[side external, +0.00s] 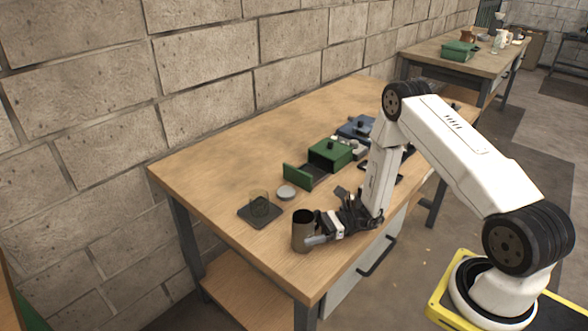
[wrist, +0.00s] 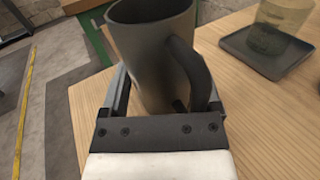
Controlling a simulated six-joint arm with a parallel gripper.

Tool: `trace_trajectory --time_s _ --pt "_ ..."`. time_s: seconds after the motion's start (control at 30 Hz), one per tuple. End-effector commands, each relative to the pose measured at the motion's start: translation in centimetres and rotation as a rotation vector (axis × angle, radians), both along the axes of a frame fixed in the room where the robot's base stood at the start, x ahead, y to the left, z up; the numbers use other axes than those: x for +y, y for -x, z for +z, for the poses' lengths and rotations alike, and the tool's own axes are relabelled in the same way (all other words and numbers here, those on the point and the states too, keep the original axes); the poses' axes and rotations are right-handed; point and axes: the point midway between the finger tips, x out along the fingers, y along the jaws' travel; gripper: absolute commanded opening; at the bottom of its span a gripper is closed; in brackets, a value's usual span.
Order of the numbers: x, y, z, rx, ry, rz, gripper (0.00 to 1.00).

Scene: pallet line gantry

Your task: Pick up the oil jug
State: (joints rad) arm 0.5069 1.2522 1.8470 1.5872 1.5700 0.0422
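The oil jug (side external: 303,232) is a dark grey metal cylinder with an open top, upright near the front edge of the wooden workbench. It also shows in the wrist view (wrist: 148,45), where its dark curved handle (wrist: 196,72) faces my gripper. My gripper (side external: 320,227) is low over the bench at the jug's right side. In the wrist view its fingers are spread wide, one on each side of the jug with the handle between them. The fingertips are mostly hidden, and I cannot tell whether they touch the jug.
A clear glass (side external: 260,204) stands on a dark square tray (side external: 246,213) to the jug's left. A round grey disc (side external: 286,192), a green box (side external: 330,154) with its drawer pulled out and a blue box (side external: 355,129) lie behind. The bench's left back is clear.

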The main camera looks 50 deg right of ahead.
Motion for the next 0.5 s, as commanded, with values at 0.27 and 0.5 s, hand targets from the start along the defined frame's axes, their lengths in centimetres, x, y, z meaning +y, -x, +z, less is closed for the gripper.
trace_trajectory --time_s 0.27,0.5 --pt "-0.01 0.0 0.02 0.0 -0.001 0.0 0.01" --pt "-0.02 -0.01 0.06 0.0 -0.001 0.0 0.01"
